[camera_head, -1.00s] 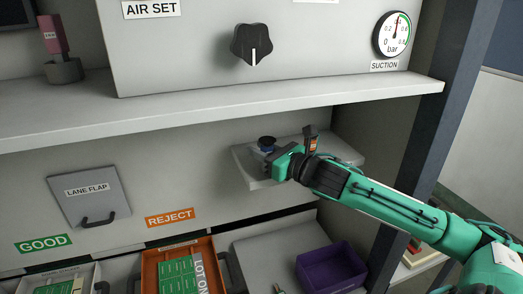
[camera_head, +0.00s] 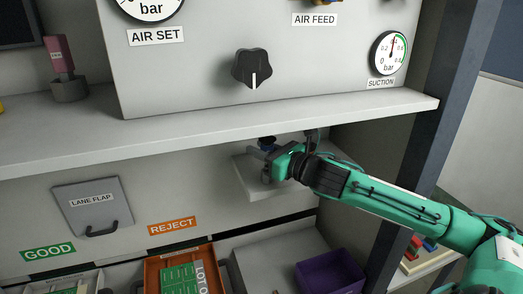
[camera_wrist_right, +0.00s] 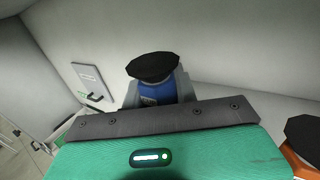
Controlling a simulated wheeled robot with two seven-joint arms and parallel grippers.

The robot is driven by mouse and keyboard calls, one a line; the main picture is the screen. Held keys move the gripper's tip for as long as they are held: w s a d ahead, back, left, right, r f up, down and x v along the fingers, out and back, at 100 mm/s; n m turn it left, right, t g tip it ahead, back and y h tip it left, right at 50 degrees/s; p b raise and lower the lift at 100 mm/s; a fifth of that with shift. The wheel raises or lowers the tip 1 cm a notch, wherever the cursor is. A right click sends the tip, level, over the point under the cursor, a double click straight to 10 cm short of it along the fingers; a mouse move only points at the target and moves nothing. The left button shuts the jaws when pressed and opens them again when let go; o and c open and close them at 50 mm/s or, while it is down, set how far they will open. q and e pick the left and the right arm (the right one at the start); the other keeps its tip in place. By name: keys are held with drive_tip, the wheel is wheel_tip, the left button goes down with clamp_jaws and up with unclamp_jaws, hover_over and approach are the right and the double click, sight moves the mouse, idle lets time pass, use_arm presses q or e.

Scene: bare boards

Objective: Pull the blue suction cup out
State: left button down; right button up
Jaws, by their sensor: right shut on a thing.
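The blue suction cup (camera_head: 268,148) has a wide black lip on a blue body. It stands upright above a light grey ledge (camera_head: 250,182) under the shelf. My right gripper (camera_head: 267,161) is shut on its blue body. In the right wrist view the black lip (camera_wrist_right: 153,66) is up, and the grey fingers (camera_wrist_right: 158,98) lie on both sides of the blue body. The gripper body hides the cup's lower end, so I cannot tell whether it is clear of its seat. My left gripper is not in view.
The shelf (camera_head: 200,132) overhangs close above the cup. An orange part with a black top (camera_wrist_right: 305,135) stands beside my right gripper in the wrist view. A purple bin (camera_head: 331,272) and an orange tray (camera_head: 152,272) are below. A dark post (camera_head: 405,160) stands behind my right arm.

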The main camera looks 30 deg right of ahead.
drive_tip(key=shift+r+p, duration=1.3)
drive_tip(key=shift+r, duration=0.45)
drive_tip(key=shift+f, duration=0.1)
